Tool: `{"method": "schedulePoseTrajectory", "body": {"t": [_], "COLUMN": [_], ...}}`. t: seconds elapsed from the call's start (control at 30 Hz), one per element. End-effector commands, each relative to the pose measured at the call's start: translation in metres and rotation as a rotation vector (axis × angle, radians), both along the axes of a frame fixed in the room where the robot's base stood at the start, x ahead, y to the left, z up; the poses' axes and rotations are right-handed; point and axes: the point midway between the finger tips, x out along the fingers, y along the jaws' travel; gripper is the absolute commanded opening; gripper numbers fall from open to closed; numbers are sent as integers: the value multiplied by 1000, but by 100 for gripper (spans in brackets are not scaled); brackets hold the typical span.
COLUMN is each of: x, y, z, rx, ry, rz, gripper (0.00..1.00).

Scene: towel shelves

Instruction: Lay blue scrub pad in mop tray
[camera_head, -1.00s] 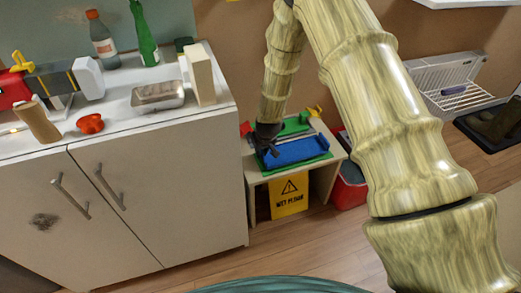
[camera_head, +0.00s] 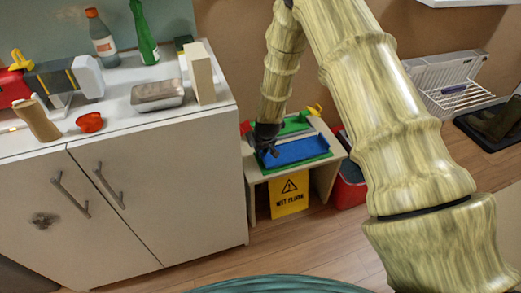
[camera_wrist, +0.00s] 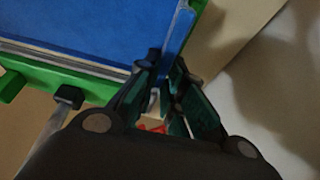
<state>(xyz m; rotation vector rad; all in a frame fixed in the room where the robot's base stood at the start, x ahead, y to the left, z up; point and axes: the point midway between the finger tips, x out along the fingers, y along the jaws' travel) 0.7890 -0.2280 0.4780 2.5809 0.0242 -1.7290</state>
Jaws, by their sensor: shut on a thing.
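My gripper (camera_head: 268,150) is at the left end of the blue piece. In the wrist view its fingers (camera_wrist: 168,85) close around the blue edge at the corner. The exact contact is partly hidden by the fingers. I cannot clearly separate the mop tray from the pad.
The low table (camera_head: 333,160) has a yellow wet-floor sign (camera_head: 289,194) below and a red bin (camera_head: 349,187) beside it. A white cabinet (camera_head: 150,190) with bottles and a metal pan (camera_head: 157,95) stands close left. A white rack (camera_head: 447,82) is at the right.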

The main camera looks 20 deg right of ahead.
Motion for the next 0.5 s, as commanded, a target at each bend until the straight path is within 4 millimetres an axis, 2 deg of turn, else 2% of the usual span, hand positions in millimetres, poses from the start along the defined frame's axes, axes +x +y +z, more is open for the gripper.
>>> {"method": "schedulePoseTrajectory", "body": {"t": [0.5], "x": [0], "y": [0], "z": [-4], "rx": [0], "ry": [0], "rz": [0], "gripper": [0]}}
